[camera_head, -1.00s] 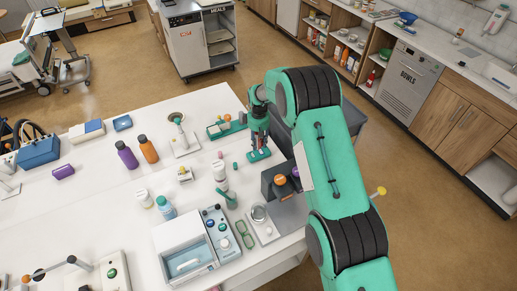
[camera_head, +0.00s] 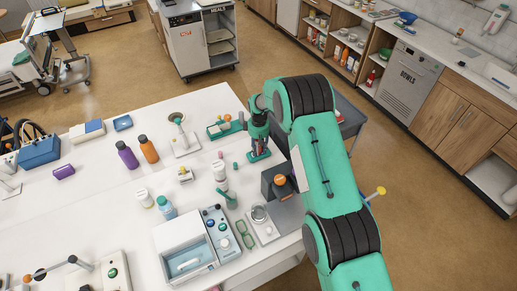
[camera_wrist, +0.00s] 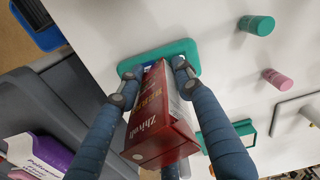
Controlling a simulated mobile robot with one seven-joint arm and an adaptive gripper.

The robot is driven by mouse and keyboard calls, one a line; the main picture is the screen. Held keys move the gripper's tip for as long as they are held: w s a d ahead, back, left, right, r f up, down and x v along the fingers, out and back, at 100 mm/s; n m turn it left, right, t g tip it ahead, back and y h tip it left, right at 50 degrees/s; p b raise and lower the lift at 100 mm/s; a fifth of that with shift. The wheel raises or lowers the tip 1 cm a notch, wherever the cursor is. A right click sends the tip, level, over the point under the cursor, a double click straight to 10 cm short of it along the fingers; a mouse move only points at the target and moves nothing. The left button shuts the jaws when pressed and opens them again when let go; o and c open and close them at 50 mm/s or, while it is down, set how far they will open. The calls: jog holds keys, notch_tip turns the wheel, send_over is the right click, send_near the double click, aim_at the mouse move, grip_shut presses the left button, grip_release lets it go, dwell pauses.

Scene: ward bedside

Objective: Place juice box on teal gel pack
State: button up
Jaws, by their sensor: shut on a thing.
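My gripper (camera_wrist: 152,82) is shut on the juice box (camera_wrist: 160,125), a red carton with white lettering and a pale side. In the head view my gripper (camera_head: 257,147) points down near the table's far right edge, and a small red part of the box shows between the fingers. The teal gel pack (camera_wrist: 186,48) is a flat rounded slab on the white table. The box's far end overlaps it in the wrist view; I cannot tell if they touch. The pack (camera_head: 262,157) is mostly hidden by the gripper in the head view.
Near the pack are a green cylinder (camera_wrist: 258,25), a pink cylinder (camera_wrist: 277,78) and a teal-edged tray (camera_head: 226,128). A dark grey holder (camera_head: 270,184) stands nearer the front. A purple-and-white box (camera_wrist: 40,155) lies in a grey bin beside the table.

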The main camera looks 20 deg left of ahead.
jog(key=shift+f, duration=0.1)
jog(key=o, duration=1.3)
jog(key=shift+r, duration=0.2)
jog(key=shift+r+b, duration=0.7)
jog(key=shift+r, duration=5.2)
